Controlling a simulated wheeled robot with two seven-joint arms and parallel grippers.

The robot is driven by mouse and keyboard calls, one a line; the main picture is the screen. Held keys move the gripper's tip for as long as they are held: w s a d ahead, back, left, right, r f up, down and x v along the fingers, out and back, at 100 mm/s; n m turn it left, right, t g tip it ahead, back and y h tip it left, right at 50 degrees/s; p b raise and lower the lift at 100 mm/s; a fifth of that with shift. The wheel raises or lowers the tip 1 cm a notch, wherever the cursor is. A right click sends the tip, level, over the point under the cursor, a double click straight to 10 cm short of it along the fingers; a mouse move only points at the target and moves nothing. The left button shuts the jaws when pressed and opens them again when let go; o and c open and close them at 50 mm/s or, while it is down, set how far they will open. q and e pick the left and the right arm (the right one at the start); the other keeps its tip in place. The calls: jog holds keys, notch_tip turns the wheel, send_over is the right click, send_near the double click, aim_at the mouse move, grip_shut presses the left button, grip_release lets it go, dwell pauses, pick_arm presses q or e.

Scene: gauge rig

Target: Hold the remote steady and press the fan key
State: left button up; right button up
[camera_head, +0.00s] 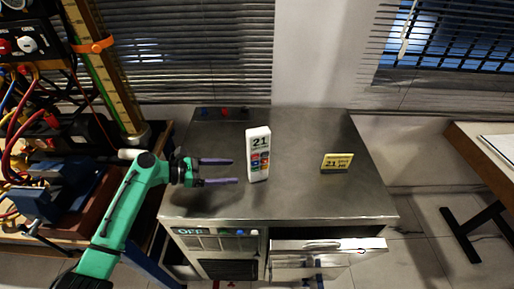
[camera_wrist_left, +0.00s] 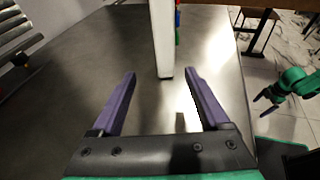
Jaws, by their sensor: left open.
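The white remote (camera_head: 258,154) stands upright on the grey metal cabinet top, with a "21" display and several coloured keys on its front face. I cannot tell from the small keys which one is the fan key. My left gripper (camera_head: 238,171) is open, its purple fingers pointing at the remote's left side from a short distance. In the left wrist view the remote (camera_wrist_left: 162,38) stands ahead of the open fingers (camera_wrist_left: 162,84), with nothing between them. My right gripper (camera_wrist_left: 268,97) shows only in the left wrist view, far at the right, small and away from the remote.
A rig with cables and red-black parts (camera_head: 40,120) crowds the left. An open drawer (camera_head: 325,246) juts out at the front. A table (camera_head: 490,145) stands far right.

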aim_at(255, 172)
pick_arm(q)
jog(key=d, duration=0.1)
jog(key=d+b, duration=0.1)
jog(key=b, duration=0.1)
jog(key=shift+s+d+f, duration=0.35)
jog(key=shift+d, duration=0.05)
jog(key=shift+b+x, duration=0.5)
jog(key=shift+x, duration=0.4)
jog(key=x, duration=0.4)
jog(key=shift+w+a+r+p, duration=0.1)
jog(key=shift+w+p, duration=0.2)
jog(key=shift+w, duration=0.1)
jog(key=shift+d, duration=0.35)
pick_arm(e)
jog(key=s+f, duration=0.2)
jog(key=f, duration=0.1)
jog(key=shift+s, duration=0.2)
jog(key=shift+s, duration=0.1)
pick_arm(q)
jog(key=c, duration=1.2)
pick_arm(e)
jog(key=shift+s, duration=0.15)
pick_arm(q)
jog(key=shift+o, duration=0.2)
pick_arm(e)
jog(key=shift+a, duration=0.1)
grip_shut()
